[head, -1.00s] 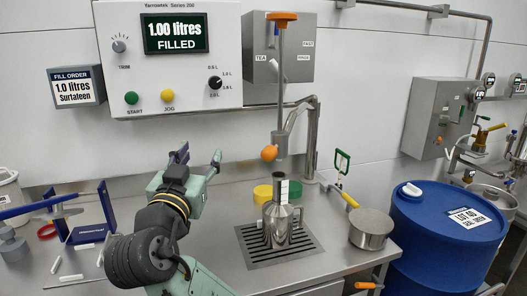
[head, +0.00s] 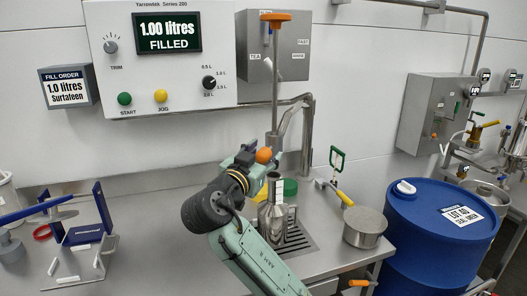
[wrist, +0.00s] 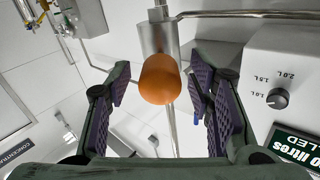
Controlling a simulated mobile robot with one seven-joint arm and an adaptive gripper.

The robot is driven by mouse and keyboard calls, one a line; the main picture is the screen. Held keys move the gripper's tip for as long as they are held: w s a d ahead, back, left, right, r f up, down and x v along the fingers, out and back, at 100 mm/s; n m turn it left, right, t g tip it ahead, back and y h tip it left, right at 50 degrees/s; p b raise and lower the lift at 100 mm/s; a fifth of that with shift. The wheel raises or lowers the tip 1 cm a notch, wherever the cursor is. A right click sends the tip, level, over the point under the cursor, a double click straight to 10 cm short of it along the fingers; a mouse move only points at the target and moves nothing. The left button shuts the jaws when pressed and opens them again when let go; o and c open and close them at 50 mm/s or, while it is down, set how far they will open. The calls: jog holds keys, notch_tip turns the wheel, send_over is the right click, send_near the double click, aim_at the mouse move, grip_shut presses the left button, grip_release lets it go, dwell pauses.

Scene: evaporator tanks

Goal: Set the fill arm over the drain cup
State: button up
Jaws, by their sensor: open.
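The fill arm (head: 274,118) is a vertical steel tube with an orange cap on top and an orange ball knob (head: 264,156) low on its side. It hangs over the steel bottle (head: 277,222) on the drain grate (head: 297,241). My gripper (head: 262,163) is at the knob. In the wrist view, the orange knob (wrist: 160,79) lies between the spread fingers of my gripper (wrist: 158,92), with gaps on both sides. A green-topped container (head: 290,187) stands behind the bottle, partly hidden; I cannot tell which thing is the drain cup.
A saucepan (head: 364,229) with a yellow handle stands right of the grate. A blue drum (head: 440,222) stands beyond the counter's right end. The control box (head: 160,60) is on the wall above. A blue stand (head: 85,235) and white sticks lie left.

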jog(key=shift+w+d, duration=0.1)
jog(key=shift+w, duration=0.1)
jog(key=shift+c, duration=0.2)
grip_shut()
dwell(0.4)
